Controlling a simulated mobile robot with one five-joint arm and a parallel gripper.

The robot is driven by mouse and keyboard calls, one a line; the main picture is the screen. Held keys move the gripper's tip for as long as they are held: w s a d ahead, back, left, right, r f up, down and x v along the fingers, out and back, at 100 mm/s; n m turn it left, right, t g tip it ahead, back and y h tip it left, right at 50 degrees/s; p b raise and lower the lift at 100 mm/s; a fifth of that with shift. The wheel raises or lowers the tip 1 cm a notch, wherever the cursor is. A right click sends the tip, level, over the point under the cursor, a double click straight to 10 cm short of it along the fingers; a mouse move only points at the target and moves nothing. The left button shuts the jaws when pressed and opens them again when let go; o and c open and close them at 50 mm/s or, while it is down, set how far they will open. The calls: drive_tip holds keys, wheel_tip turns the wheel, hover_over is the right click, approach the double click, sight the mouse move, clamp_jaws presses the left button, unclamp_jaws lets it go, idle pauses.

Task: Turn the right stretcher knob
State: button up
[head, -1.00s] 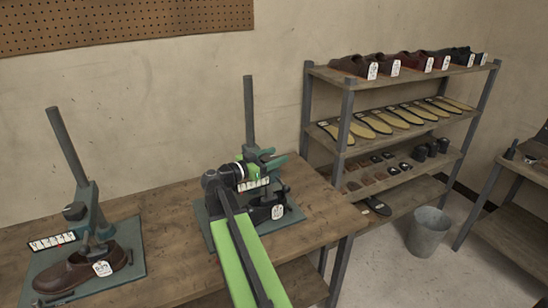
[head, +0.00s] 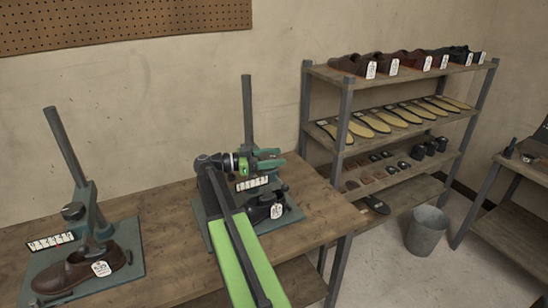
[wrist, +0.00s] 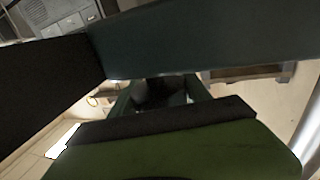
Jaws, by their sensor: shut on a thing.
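The right stretcher stands on a green base plate (head: 293,216) on the wooden bench, with a tall grey post (head: 247,110) and a white scale strip (head: 252,183). A dark shoe with a white tag (head: 277,210) sits low on it, partly behind my arm. My gripper (head: 272,159), with green fingers, is at the stretcher's head beside the post, just above the scale strip. It is shut on the right stretcher knob, which the fingers mostly hide in the head view. In the wrist view, a dark rounded part (wrist: 160,92) shows between a green-and-black finger and a dark teal bar.
The left stretcher (head: 90,222) holds a brown shoe (head: 75,272) on the bench, with its own dark knob (head: 73,211). A shelf rack (head: 345,110) with shoes and soles stands to the right. A grey bucket (head: 427,232) is on the floor.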

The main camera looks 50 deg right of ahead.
sight(275, 156)
drive_tip(key=shift+s+a+m+g+y, duration=0.1)
drive_tip(key=shift+m+g+y, duration=0.55)
drive_tip(key=shift+g+y, duration=0.15)
drive_tip(key=shift+s+a+m+g+y, duration=0.1)
drive_tip(key=shift+m+g+y, duration=0.6)
drive_tip(key=shift+g, duration=0.1)
drive_tip(key=shift+s, duration=0.1)
drive_tip(key=o, duration=1.4)
wheel_tip(275, 156, up, 5)
drive_tip(key=p, duration=0.5)
drive_tip(key=shift+r, duration=0.1)
drive_tip(key=shift+s+d+r+p, duration=0.55)
drive_tip(key=shift+s+r+p, duration=0.45)
drive_tip(key=shift+s, duration=0.85)
drive_tip(key=shift+s+d+r+p, duration=0.55)
drive_tip(key=shift+s+r+p, duration=0.45)
drive_tip(key=shift+s, duration=0.9)
drive_tip(key=shift+s+d+r+p, duration=0.55)
drive_tip(key=shift+s+r+p, duration=0.4)
drive_tip(key=shift+s, duration=0.9)
